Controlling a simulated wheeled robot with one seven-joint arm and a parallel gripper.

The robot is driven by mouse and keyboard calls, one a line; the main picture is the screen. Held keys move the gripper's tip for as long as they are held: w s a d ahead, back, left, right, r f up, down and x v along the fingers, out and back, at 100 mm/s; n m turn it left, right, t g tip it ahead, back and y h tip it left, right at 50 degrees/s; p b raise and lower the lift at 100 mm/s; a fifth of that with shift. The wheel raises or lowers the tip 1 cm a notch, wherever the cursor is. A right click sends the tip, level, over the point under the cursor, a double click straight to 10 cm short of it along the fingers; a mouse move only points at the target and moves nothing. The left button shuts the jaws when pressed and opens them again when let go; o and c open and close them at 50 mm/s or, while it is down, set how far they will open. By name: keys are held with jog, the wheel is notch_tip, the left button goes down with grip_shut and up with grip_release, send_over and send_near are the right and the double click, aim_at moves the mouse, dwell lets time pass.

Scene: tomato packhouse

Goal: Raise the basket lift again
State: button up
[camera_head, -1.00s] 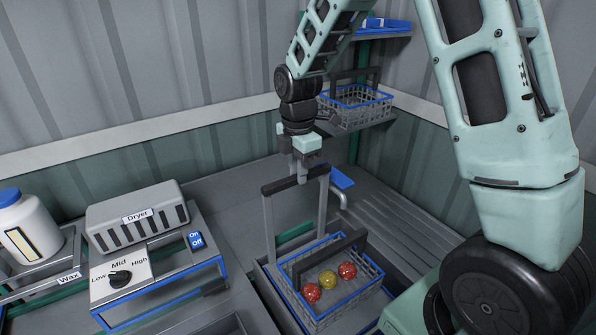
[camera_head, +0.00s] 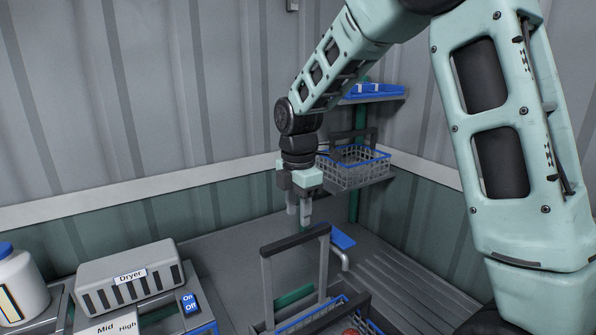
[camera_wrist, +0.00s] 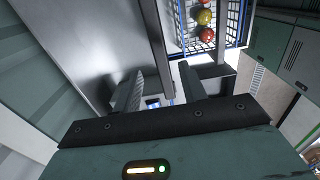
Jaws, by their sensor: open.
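The basket lift's upright frame (camera_head: 267,290) has grey posts and a dark top handle bar (camera_head: 295,239). Below it, at the bottom edge of the head view, sits a blue-rimmed wire basket (camera_head: 312,314), mostly cut off. In the wrist view this basket (camera_wrist: 243,24) shows at the top right with red and yellow tomatoes (camera_wrist: 204,17) inside. My gripper (camera_head: 299,220) points down just above the handle bar, open and empty. In the wrist view its two fingers (camera_wrist: 160,88) are spread. The dark bar part (camera_wrist: 216,76) shows near the right finger.
A second blue-rimmed wire basket (camera_head: 353,177) stands on a shelf at the back, close to my wrist, with a blue tray (camera_head: 372,92) above it. A dryer box (camera_head: 130,280) and a white bottle (camera_head: 20,290) are at the left.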

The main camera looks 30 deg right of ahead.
notch_tip(320, 180, up, 12)
jog(key=b, duration=0.2)
jog(key=shift+r, duration=0.2)
dwell(0.3)
